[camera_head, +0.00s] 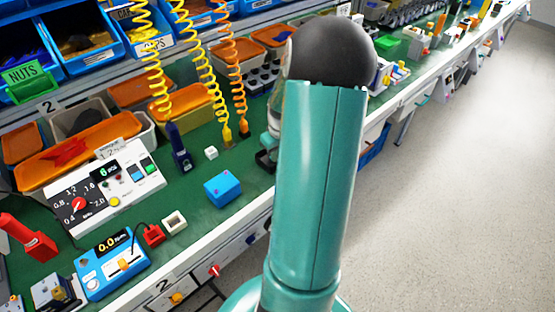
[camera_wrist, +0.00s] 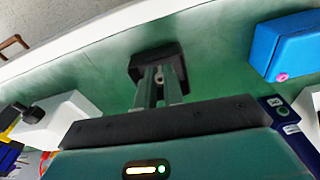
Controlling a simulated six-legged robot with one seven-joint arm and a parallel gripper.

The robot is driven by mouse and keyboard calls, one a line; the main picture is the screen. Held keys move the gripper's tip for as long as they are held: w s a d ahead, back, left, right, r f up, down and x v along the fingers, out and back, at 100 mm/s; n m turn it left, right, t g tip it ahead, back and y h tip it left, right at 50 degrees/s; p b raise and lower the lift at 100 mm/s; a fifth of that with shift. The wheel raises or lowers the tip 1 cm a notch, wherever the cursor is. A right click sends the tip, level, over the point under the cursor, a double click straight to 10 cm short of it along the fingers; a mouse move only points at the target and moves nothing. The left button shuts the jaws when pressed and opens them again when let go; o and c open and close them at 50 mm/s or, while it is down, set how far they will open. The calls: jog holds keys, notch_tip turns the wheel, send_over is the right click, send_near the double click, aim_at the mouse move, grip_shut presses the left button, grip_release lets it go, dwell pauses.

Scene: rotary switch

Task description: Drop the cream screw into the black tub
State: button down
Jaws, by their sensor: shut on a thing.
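In the wrist view my gripper (camera_wrist: 160,80) is shut on a small pale thing between its fingertips, which looks like the cream screw (camera_wrist: 159,73); little of it shows. The black tub (camera_wrist: 150,58) is right at the fingertips in that view, over the green bench top. The fingers overlap its opening; I cannot tell how far above or inside it they are. In the head view my arm covers most of that spot, and the screw is hidden.
A blue box (camera_head: 222,188) stands on the green bench near my arm, also in the wrist view (camera_wrist: 288,45). A control panel (camera_head: 105,188) is at left.

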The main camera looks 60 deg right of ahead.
jog(key=shift+w+d+f, duration=0.2)
jog(key=shift+d+f, duration=0.15)
jog(key=shift+f, duration=0.15)
jog(key=shift+d+f, duration=0.1)
jog(key=shift+f, duration=1.5)
jog(key=shift+f, duration=0.25)
jog(key=c, duration=1.5)
grip_release()
jog(key=shift+w+f, duration=0.1)
jog(key=r, duration=0.4)
jog(key=s+r, duration=0.1)
jog(key=r, duration=0.7)
jog(key=shift+s+a+r, duration=0.2)
jog(key=shift+s+r, duration=0.05)
jog(key=shift+r, duration=0.1)
